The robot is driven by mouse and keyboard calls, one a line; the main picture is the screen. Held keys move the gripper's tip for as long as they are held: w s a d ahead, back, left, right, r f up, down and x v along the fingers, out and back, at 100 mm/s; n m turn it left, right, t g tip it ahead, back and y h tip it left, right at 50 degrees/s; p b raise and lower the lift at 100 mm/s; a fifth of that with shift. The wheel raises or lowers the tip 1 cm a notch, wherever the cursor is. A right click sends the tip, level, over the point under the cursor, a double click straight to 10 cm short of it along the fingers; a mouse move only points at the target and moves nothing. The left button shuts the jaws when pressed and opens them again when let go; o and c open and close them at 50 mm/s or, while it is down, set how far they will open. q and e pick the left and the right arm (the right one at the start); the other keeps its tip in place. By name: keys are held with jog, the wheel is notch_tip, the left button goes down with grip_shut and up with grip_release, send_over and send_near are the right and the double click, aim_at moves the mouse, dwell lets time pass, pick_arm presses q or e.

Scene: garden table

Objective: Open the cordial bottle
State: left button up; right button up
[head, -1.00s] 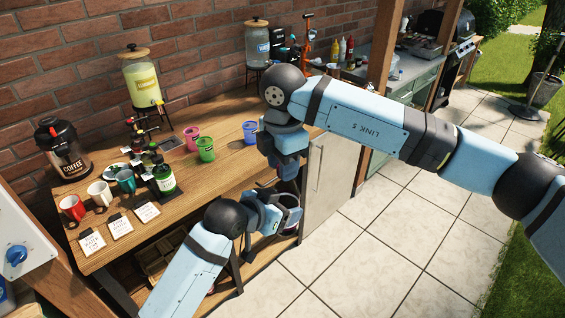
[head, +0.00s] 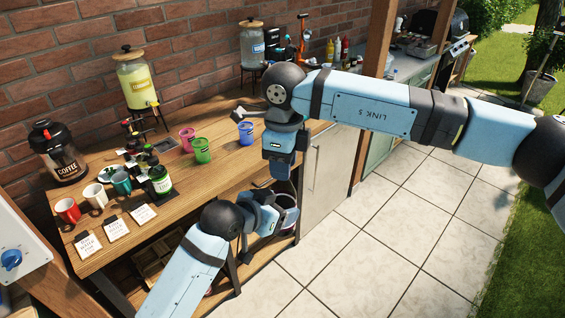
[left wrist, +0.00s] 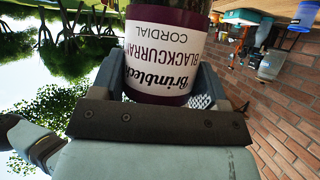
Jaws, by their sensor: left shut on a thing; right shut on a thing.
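The cordial bottle (left wrist: 165,55) has a white-and-purple label reading blackcurrant cordial. It fills the middle of the left wrist view, which is upside down. My left gripper (left wrist: 165,90) is shut around it; in the head view the gripper (head: 277,213) is low, by the table's front edge, with part of the bottle (head: 290,200) showing. The bottle's top is hidden. My right gripper (head: 279,172) is above the left one, its fingertips mostly hidden.
The wooden table (head: 215,170) carries a green cup (head: 202,151), a blue cup (head: 246,133), a pink cup (head: 187,140), several mugs and a dark bottle (head: 160,180). A drink dispenser (head: 139,82) stands behind. Paved floor (head: 400,235) is clear on the right.

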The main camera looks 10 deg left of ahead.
jog(key=n, duration=0.7)
jog(key=shift+w+a+r, duration=0.1)
jog(key=shift+a, duration=0.05)
jog(key=n, duration=0.6)
jog(key=shift+w+a, duration=0.1)
jog(key=n, duration=0.7)
jog(key=shift+w+a, duration=0.1)
jog(key=n, duration=0.5)
jog(key=shift+r, duration=0.15)
jog(key=shift+w+r, duration=0.1)
jog(key=shift+r, duration=0.9)
